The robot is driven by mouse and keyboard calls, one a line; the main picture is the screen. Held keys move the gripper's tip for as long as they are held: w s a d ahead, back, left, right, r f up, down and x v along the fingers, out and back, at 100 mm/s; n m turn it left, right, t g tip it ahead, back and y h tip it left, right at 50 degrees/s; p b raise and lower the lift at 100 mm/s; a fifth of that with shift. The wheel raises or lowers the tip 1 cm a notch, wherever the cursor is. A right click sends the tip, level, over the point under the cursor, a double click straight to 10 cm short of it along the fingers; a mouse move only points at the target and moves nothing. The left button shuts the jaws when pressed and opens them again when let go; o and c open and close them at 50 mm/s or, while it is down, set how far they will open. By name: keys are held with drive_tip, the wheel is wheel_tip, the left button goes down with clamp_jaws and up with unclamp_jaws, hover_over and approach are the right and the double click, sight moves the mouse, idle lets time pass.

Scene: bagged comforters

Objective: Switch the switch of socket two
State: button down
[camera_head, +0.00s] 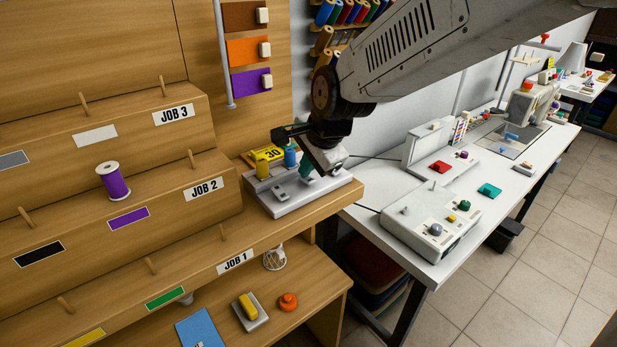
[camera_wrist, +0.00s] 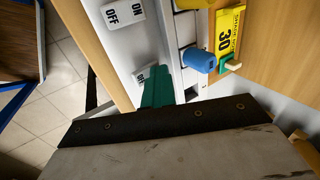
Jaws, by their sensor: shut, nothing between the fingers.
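A pale grey socket unit (camera_head: 318,195) sits at the right end of the wooden shelf. A yellow plug (camera_head: 262,166) and a blue plug (camera_head: 291,156) stand on it; the blue one also shows in the wrist view (camera_wrist: 199,60). In the wrist view, one switch plate (camera_wrist: 123,12) reads ON and OFF. A second plate (camera_wrist: 141,73) reads ON and is partly hidden by my gripper. My gripper (camera_wrist: 157,80) has teal fingers, shut and empty, beside that second plate. In the head view my gripper (camera_head: 307,163) is over the unit. I cannot tell whether it touches, nor which socket is number two.
A yellow "30" card (camera_wrist: 230,30) stands close behind the blue plug. The stepped wooden job rack (camera_head: 215,215) with pegs and a purple spool (camera_head: 113,181) is at the left. A white table (camera_head: 385,204) with a control box (camera_head: 425,228) is at the right.

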drive_tip(key=shift+s+d+f, duration=0.15)
drive_tip(key=shift+s+f, duration=0.1)
drive_tip(key=shift+f, duration=0.25)
drive_tip(key=shift+w+v, duration=0.1)
drive_tip(key=shift+v, duration=1.15)
drive_tip(key=shift+w+v, duration=0.15)
drive_tip(key=shift+v, duration=1.15)
drive_tip(key=shift+r, duration=0.1)
drive_tip(key=shift+r, duration=0.2)
drive_tip(key=v, duration=0.6)
drive_tip(key=s+d+f+n+g+h, duration=0.1)
drive_tip(key=s+d+n, duration=0.4)
drive_tip(key=s+d, duration=0.5)
drive_tip(key=s+d+f+n+g+h, duration=0.2)
drive_tip(key=s+d+n, duration=0.4)
drive_tip(key=s+d, duration=0.4)
drive_tip(key=shift+s+d+f, duration=0.25)
drive_tip(key=shift+s+f, duration=0.3)
drive_tip(key=shift+s, duration=1.4)
